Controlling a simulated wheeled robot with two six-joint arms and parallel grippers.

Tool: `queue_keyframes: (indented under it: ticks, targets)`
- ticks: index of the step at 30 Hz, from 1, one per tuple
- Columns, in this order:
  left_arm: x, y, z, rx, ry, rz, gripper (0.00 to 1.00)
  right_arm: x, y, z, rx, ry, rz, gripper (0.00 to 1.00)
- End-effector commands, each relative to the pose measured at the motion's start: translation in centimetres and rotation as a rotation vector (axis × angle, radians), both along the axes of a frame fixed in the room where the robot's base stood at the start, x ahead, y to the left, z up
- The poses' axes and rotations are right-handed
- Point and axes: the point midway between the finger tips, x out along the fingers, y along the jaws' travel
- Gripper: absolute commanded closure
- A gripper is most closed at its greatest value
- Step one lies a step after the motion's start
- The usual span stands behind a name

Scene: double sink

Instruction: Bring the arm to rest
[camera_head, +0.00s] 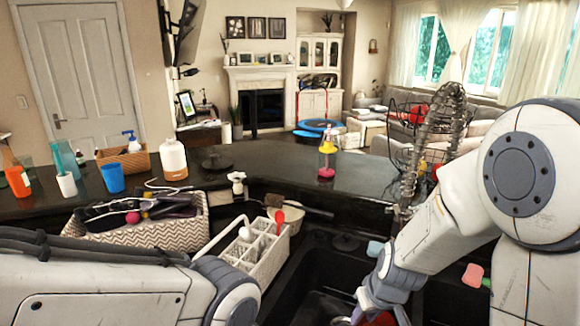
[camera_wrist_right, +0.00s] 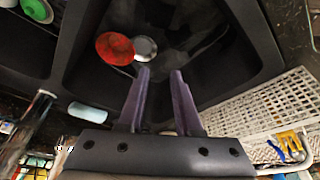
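My right arm (camera_head: 440,230) comes in from the right in the head view and reaches down into the dark sink (camera_head: 318,262). Its gripper (camera_head: 380,307) is low at the bottom edge of that view, partly cut off. In the right wrist view the two purple fingers (camera_wrist_right: 161,76) stand apart with nothing between them, over the basin. A red round thing (camera_wrist_right: 115,47) and a small grey disc (camera_wrist_right: 145,49) lie in the basin beyond the fingertips. Part of my left arm (camera_head: 110,295) crosses the lower left of the head view; its gripper is out of view.
A white caddy (camera_head: 262,258) with a red spoon (camera_head: 280,218) stands left of the sink. A patterned basket (camera_head: 180,233) holds utensils. A soap bottle (camera_head: 173,160) and cups stand behind. A metal rack (camera_head: 438,125) rises behind my right arm. A pale blue sponge (camera_head: 375,248) is beside it.

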Motion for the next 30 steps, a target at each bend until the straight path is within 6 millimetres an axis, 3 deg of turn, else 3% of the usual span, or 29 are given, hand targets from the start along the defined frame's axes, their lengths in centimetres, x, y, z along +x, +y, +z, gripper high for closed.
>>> queue_keyframes:
  ticks: [10,12,20,27,30]
  targets:
    - [0.0,0.0,0.0,0.0,0.0,0.0,0.5,-6.7,-2.7,2.4,-0.023,0.086,-0.191,0.67]
    - [0.0,0.0,0.0,0.0,0.0,0.0,0.5,-7.1,-0.5,2.9,-0.021,0.099,-0.121,0.67]
    - [0.0,0.0,0.0,0.0,0.0,0.0,0.5,-10.7,5.3,4.9,-0.022,0.156,0.088,0.67]
    - [0.0,0.0,0.0,0.0,0.0,0.0,0.5,-16.6,10.1,7.1,-0.037,0.226,0.34,0.67]
    - [0.0,0.0,0.0,0.0,0.0,0.0,0.5,-18.7,11.0,7.8,-0.046,0.252,0.419,0.67]
